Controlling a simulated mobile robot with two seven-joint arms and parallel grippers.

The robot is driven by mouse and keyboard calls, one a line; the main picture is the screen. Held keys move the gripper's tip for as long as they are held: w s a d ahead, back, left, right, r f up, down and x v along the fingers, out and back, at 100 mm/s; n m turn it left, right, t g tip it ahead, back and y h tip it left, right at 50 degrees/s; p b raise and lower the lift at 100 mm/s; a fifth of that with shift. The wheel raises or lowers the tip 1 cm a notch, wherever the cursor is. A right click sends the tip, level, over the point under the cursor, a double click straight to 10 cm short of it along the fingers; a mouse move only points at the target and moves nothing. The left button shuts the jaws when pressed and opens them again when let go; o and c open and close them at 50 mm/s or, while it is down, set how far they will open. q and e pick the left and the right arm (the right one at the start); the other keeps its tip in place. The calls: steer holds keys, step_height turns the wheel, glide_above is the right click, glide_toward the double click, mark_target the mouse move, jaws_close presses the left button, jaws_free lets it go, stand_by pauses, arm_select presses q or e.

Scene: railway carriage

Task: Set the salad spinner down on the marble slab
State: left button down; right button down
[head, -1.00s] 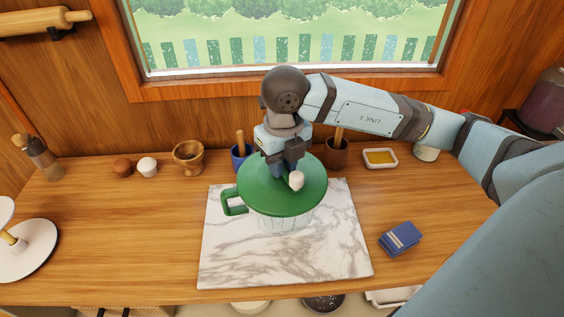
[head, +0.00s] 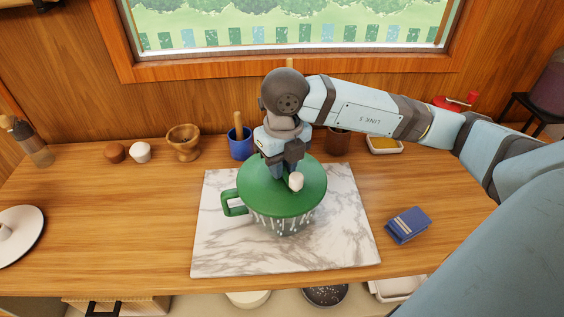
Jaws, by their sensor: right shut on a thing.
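The salad spinner (head: 262,196) has a green lid with a green side handle, a white knob and a clear slotted bowl. It is upright over the middle of the marble slab (head: 340,245), a white, grey-veined square on the wooden counter. My right gripper (head: 290,172) points down at the lid and is shut on the salad spinner near the knob; its fingertips are partly hidden. Whether the bowl's base touches the slab or hangs just above it, I cannot tell. My left gripper is not in view.
A blue booklet-like pack (head: 407,225) lies right of the slab. Behind stand a wooden mortar (head: 184,142), a blue pot (head: 240,146), a brown pot (head: 338,142) and a shallow dish (head: 385,145). A white stand (head: 20,235) is at far left. The counter between is clear.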

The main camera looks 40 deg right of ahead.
steer(key=shift+f, duration=0.2)
stand_by(0.3)
steer(key=c, duration=0.9)
jaws_free()
steer(key=shift+c, duration=0.3)
steer(key=c, duration=0.4)
steer(key=shift+o, duration=0.2)
